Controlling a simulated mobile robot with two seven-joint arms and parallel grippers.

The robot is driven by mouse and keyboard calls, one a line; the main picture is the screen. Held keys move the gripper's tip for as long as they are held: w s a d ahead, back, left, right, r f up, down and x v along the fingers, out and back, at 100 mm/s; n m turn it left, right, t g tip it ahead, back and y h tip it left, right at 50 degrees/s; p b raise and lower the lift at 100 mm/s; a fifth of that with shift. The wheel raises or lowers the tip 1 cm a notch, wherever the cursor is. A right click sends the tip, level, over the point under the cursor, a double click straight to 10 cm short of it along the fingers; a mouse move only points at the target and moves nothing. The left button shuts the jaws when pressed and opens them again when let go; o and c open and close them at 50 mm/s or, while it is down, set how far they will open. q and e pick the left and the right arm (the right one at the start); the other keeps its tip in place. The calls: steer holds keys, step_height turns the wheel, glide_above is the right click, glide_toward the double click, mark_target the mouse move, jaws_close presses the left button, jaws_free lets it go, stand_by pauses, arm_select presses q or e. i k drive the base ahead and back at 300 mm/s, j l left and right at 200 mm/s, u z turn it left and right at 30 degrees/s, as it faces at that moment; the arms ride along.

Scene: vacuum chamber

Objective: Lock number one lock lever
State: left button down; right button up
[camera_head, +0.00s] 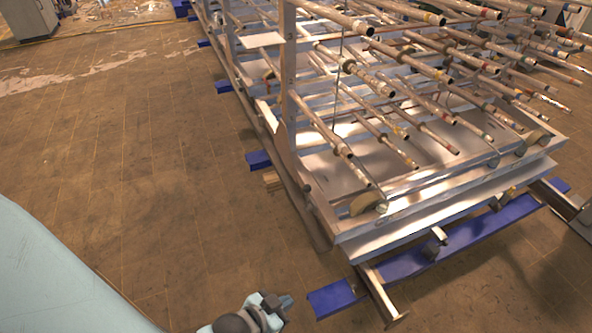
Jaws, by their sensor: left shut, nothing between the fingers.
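My left gripper (286,301) shows at the bottom edge of the head view, left of the middle. It is pale blue and dark grey, shut and empty. It is over bare floor, left of the near blue beam end in the picture, and touches nothing that I can see. I cannot make out any lock lever marked number one in this view. My right gripper is not in view.
A long metal frame rack (400,222) with many rods (430,70) stands on blue beams (400,268) at the right. Beam ends jut out along its left side. Brown tiled floor (130,170) lies open at the left. A grey cabinet (28,18) stands far left.

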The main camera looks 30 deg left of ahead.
mark_target(308, 207)
steer(key=i+j, duration=0.15)
steer(key=j, duration=0.25)
steer(key=i+j, duration=0.15)
steer(key=j, duration=0.25)
steer(key=i+j, duration=0.1)
steer(key=j, duration=0.3)
steer(key=i+j, duration=0.15)
steer(key=j, duration=0.25)
